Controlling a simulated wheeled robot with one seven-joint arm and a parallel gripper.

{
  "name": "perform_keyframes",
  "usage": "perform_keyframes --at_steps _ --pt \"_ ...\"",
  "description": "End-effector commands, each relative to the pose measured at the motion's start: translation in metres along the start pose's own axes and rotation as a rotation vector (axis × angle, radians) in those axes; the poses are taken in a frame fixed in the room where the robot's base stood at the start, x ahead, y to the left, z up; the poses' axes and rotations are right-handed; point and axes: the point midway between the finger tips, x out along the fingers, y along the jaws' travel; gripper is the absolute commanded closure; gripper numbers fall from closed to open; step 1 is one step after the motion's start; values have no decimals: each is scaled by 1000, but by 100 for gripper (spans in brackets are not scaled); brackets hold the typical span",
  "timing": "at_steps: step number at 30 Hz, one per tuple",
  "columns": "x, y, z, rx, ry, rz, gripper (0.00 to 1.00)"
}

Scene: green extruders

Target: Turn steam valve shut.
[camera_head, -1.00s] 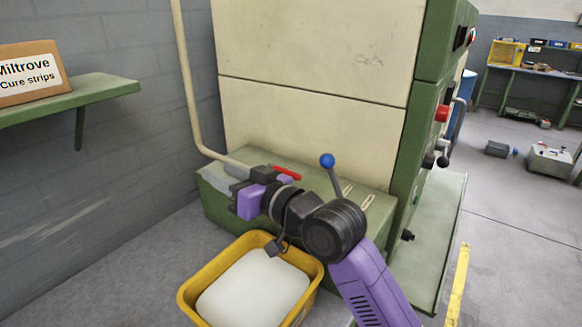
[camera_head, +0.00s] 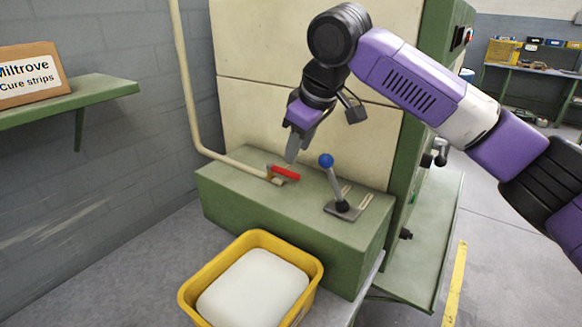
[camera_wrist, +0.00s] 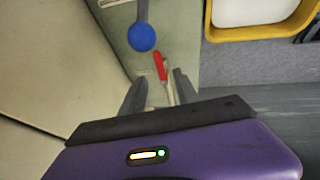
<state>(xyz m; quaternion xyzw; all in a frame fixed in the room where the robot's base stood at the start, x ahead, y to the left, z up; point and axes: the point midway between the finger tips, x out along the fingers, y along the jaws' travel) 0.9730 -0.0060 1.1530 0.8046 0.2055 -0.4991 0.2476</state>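The steam valve's red handle (camera_head: 285,172) sits at the end of the beige pipe (camera_head: 240,165), on top of the green machine base. In the head view it lies roughly in line with the pipe's last stretch. My gripper (camera_head: 291,155) hangs just above the handle, pointing down, with nothing between its fingers. In the wrist view the two fingers (camera_wrist: 160,88) stand apart, and the red handle (camera_wrist: 158,65) shows beyond the tips, near the gap between them. I see no contact. The valve body is small and hard to make out.
A lever with a blue knob (camera_head: 326,160) stands upright just right of the valve; the knob also shows in the wrist view (camera_wrist: 142,37). A yellow bin (camera_head: 189,293) with white contents stands in front. The tall cream panel (camera_head: 310,125) rises behind.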

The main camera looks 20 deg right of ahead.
Motion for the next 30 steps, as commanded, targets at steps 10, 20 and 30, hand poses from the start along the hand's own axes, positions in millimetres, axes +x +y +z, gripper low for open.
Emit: perform_keyframes --at_steps 10,20,30 --pt "41 1 2 1 -9 2 63" --pt "75 1 2 0 -5 2 63" --pt "77 1 1 0 -4 2 73"
